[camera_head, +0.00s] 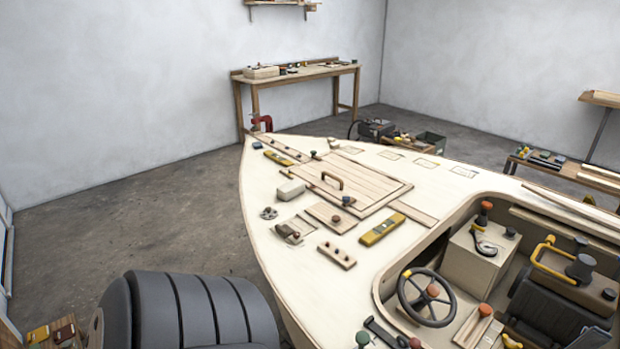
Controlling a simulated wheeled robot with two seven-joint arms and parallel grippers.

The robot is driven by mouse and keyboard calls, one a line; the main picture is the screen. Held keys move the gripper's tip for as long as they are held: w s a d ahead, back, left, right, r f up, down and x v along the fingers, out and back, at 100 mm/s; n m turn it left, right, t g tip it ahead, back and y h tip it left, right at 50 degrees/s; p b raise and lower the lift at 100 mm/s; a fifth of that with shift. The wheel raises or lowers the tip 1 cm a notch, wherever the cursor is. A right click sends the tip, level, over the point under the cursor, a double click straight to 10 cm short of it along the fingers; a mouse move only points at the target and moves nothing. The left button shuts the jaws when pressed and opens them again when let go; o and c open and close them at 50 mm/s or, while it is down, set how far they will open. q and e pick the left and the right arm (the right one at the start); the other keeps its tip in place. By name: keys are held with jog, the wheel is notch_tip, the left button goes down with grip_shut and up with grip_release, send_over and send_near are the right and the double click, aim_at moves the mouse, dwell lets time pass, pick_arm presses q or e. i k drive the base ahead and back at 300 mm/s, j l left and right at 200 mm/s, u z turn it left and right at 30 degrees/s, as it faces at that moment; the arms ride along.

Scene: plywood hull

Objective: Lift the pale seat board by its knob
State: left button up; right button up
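No board is plainly marked as the seat, so I cannot tell for certain which one is meant. In the cockpit at the lower right, a pale board (474,331) carries an orange-red knob (485,310); its lower part is cut off by the picture edge. On the deck, a small flat wooden board (325,212) has a dark knob standing at its right side. A pale box (467,262) in the cockpit has a tall orange-topped knob (486,207) at its back edge. Neither of my grippers is in view.
The plywood hull's deck (285,245) holds a hatch with a handle (331,180), yellow levels (382,229) and small blocks. A steering wheel (426,297) and black seat (548,308) crowd the cockpit.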

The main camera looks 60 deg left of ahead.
aim_at(335, 220)
jog(key=k+j+u, duration=0.1)
jog(key=j+u, duration=0.9)
jog(key=j, duration=0.15)
jog(key=u, duration=0.4)
jog(key=i+j+z, duration=0.1)
jog(key=j+z, duration=0.25)
jog(key=i+j+z, duration=0.1)
jog(key=j+z, duration=0.2)
